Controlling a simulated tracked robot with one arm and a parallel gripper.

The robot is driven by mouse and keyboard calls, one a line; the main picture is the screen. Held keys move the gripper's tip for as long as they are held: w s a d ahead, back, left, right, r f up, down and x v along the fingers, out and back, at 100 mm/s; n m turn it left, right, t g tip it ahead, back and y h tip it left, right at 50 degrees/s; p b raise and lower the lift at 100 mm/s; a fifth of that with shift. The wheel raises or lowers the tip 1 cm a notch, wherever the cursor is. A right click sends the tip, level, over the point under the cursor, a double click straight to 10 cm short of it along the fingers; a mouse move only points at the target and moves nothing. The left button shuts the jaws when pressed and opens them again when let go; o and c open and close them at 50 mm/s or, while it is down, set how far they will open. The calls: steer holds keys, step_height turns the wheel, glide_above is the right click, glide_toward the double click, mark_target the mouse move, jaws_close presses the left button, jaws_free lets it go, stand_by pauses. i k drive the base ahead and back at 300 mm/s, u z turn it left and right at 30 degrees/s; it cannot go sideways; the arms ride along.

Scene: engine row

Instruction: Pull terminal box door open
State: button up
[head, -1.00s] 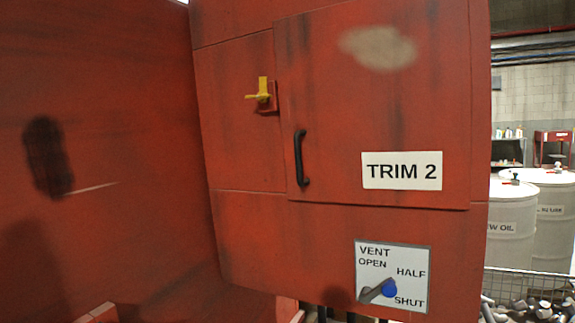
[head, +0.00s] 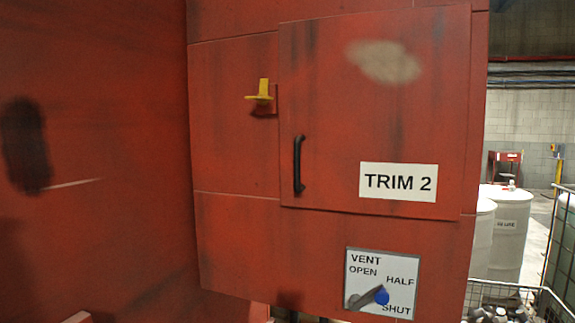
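The red terminal box door (head: 375,110) fills the middle of the view and looks closed, flush with its frame. It bears a TRIM 2 label (head: 398,182) and a pale worn patch. A black vertical bar handle (head: 298,165) is at its lower left edge. A yellow latch (head: 262,92) sits on the red panel just left of the door. My gripper is not in view.
Below the door is a VENT plate (head: 381,284) with a dark lever and blue knob. A large red wall (head: 95,150) stands on the left. White drums (head: 508,225) and a wire basket (head: 508,300) of metal parts are at the right.

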mark_target(374, 106)
steer(key=u, duration=0.05)
steer(key=i, duration=1)
steer(key=z, duration=0.05)
